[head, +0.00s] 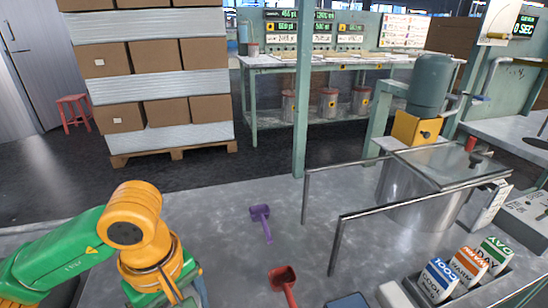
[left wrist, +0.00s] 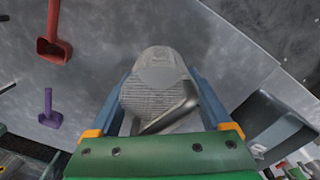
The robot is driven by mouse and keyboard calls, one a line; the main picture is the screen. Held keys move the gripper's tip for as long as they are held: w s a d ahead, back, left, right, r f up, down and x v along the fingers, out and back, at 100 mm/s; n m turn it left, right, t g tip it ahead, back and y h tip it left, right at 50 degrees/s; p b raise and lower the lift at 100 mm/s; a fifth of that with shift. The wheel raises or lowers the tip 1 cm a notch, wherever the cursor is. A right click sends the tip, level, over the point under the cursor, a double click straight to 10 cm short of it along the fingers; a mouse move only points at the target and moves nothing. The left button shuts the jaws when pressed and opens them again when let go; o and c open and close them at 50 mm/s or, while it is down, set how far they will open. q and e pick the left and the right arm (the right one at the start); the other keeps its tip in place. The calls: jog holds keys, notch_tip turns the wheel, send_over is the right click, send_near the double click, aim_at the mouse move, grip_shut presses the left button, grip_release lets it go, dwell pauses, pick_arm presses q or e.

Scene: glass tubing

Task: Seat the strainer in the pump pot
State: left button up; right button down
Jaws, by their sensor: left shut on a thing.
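My left gripper (left wrist: 162,100) is shut on a pale grey ribbed piece with a rounded end and a dark grey bar across it, which looks like the strainer (left wrist: 157,70). The piece sits between the two blue fingers in the left wrist view. In the head view my left arm comes in at the lower left, and the fingers are mostly cut off by the bottom edge. A large steel vessel (head: 430,212) with a flat lid stands at the right; I cannot tell whether it is the pump pot. My right gripper is not in view.
A purple scoop (head: 261,217) and a red scoop (head: 283,277) lie on the grey worktop (head: 225,230). Metal rails (head: 338,247) cross in front of the vessel. Labelled cartons (head: 467,264) stand at the lower right. A dark, rimmed opening (left wrist: 272,125) lies right of the gripper.

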pick_arm(q)
jog(key=m, duration=0.4)
jog(key=shift+a+f+m, duration=0.15)
jog(key=shift+a+m, duration=0.2)
jog(key=shift+m, duration=0.05)
jog(key=m, duration=0.5)
jog(key=shift+w+a+f, duration=0.1)
jog(key=shift+a+f, duration=0.1)
jog(key=shift+a, duration=0.15)
notch_tip(320, 180, up, 16)
jog(key=p, duration=1.8)
